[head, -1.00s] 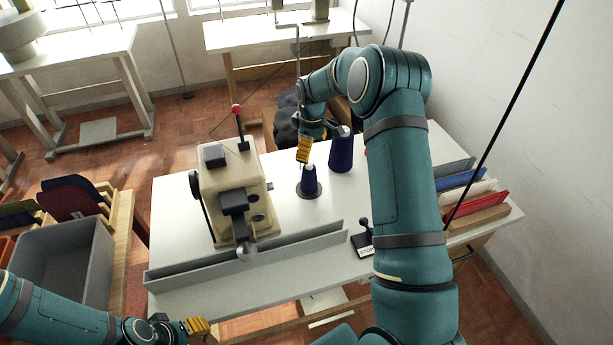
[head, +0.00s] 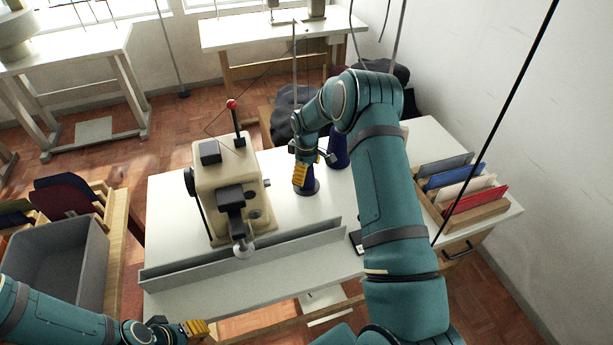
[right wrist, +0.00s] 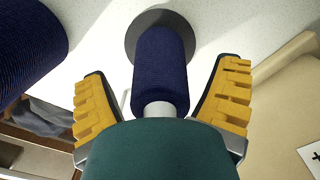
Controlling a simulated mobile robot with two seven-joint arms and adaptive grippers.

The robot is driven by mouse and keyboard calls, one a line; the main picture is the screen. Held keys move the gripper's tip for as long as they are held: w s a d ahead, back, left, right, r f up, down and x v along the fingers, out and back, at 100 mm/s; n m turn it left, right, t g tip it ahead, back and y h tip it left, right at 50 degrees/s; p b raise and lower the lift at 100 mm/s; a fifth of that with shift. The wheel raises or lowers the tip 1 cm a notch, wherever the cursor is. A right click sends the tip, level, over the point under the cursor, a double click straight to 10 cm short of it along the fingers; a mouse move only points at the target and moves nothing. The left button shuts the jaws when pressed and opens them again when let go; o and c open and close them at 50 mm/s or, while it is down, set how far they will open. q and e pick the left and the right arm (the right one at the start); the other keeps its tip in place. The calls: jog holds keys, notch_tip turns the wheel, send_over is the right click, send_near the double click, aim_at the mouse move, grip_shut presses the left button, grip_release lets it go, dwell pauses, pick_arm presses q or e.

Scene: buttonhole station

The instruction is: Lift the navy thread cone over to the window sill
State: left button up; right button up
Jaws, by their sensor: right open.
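A small navy thread cone (head: 310,186) stands upright on a dark round base on the white table, partly hidden by my right gripper (head: 299,175). In the right wrist view this cone (right wrist: 160,70) lies between the two open yellow fingers (right wrist: 165,100), with a gap on each side. A second, larger navy cone (head: 338,152) stands just behind; it also shows at the left of the wrist view (right wrist: 28,50). My left gripper (head: 197,328) is low at the front left, away from the cones; its opening is unclear. Bright windows (head: 88,10) show at the top; the sill is not clear.
A cream buttonhole machine (head: 225,180) stands left of the cones. A grey rail (head: 245,255) runs along the table front. A rack of coloured folders (head: 465,190) is at the right. A grey bin (head: 60,260) is at the left.

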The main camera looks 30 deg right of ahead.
jog(key=c, duration=1.4)
jog(key=shift+r, duration=0.15)
notch_tip(320, 180, up, 10)
jog(key=shift+r+p, duration=0.1)
jog(key=shift+p, duration=0.75)
jog(key=shift+r, duration=0.45)
jog(key=shift+f, duration=0.1)
